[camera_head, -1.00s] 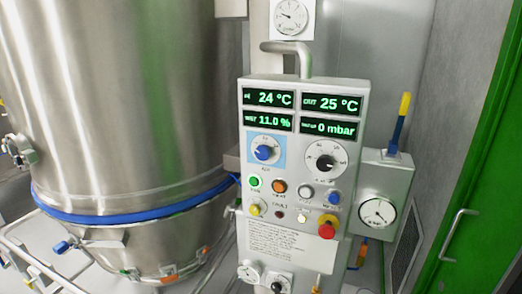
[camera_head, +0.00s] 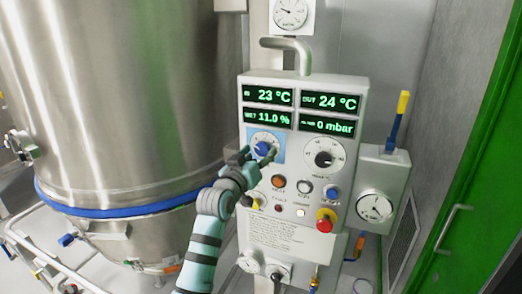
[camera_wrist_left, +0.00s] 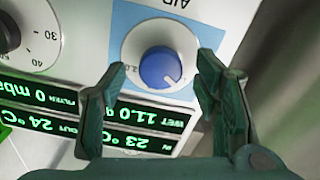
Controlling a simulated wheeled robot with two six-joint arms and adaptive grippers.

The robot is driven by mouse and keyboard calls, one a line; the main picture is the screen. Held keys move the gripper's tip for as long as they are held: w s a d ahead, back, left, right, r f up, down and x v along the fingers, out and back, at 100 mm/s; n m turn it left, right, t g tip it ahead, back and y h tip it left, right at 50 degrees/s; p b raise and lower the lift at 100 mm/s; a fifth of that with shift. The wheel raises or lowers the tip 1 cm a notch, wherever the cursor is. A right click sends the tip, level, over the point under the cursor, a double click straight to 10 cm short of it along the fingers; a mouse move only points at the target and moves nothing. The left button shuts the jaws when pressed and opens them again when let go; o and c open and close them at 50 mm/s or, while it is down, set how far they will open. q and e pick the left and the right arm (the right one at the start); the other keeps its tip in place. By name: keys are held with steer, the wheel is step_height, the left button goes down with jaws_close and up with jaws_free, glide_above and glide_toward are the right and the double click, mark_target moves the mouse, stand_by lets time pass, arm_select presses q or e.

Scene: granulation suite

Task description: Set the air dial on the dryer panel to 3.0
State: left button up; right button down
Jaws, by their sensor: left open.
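The air dial is a blue knob (camera_head: 263,148) on a white disc with a light-blue square behind it, at the upper left of the dryer panel (camera_head: 290,236). In the left wrist view the blue knob (camera_wrist_left: 159,67) shows upside down, between and beyond the two fingers. My left gripper (camera_head: 258,154) is at the dial, its fingers on either side of the knob. In the left wrist view my left gripper (camera_wrist_left: 160,85) is open, with a gap between each finger and the knob. The dial's exact setting is too small to read. My right gripper is not in view.
A black-knobbed dial (camera_head: 324,159) sits right of the air dial, below the green displays (camera_head: 330,102). Several buttons and a red emergency stop (camera_head: 325,220) lie below. A steel vessel (camera_head: 110,100) stands left; a gauge box (camera_head: 376,205) is at right.

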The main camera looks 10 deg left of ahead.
arm_select(q)
steer(key=shift+w+d, duration=0.1)
steer(key=shift+w, duration=0.85)
steer(key=c, duration=1.1)
steer(key=shift+c, duration=0.2)
